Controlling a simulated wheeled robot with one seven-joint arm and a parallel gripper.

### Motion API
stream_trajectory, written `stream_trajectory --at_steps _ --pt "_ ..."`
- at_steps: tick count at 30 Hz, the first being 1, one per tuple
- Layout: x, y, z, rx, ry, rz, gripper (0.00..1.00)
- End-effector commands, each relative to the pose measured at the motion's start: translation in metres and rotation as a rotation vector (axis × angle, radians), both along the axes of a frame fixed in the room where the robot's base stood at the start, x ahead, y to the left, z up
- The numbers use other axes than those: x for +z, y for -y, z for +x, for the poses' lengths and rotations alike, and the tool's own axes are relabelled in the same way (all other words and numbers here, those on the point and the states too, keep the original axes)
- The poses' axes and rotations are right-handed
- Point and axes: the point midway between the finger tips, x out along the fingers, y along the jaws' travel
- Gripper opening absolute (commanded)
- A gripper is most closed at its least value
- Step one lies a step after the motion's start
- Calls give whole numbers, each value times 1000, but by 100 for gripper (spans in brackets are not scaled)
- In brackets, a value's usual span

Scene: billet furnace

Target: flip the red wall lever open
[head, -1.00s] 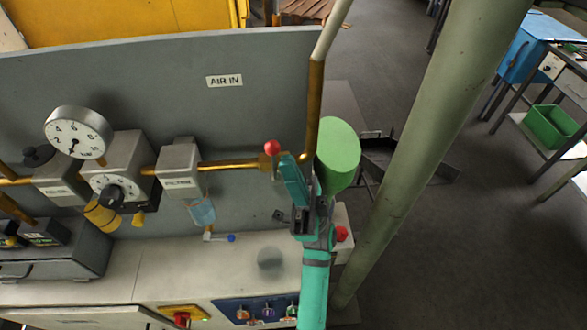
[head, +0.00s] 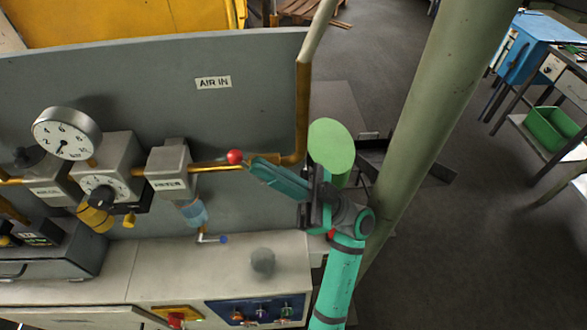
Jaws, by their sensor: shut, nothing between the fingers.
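The red wall lever (head: 235,157) shows as a round red knob on the brass air pipe, to the right of the filter unit. The knob sits at the left, over the pipe line; the lever's stem is mostly hidden behind my fingers. My gripper (head: 257,165) is shut and empty, with its teal fingers pointing left along the pipe. The fingertips are just right of the knob, very close to it. I cannot tell whether they touch it or the stem.
A filter unit (head: 169,171), a regulator (head: 105,185) and a round pressure gauge (head: 66,134) line the pipe on the left. A grey bench top (head: 200,268) lies below. A pale green post (head: 430,110) stands right of my arm. Open floor lies beyond.

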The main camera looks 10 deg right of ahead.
Motion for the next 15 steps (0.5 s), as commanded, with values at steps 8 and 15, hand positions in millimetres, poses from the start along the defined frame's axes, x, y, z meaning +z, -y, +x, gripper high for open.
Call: stream_trajectory --at_steps 8,15 --pt "1 -16 0 13 1 5 0" --pt "0 -24 1 13 0 6 0"
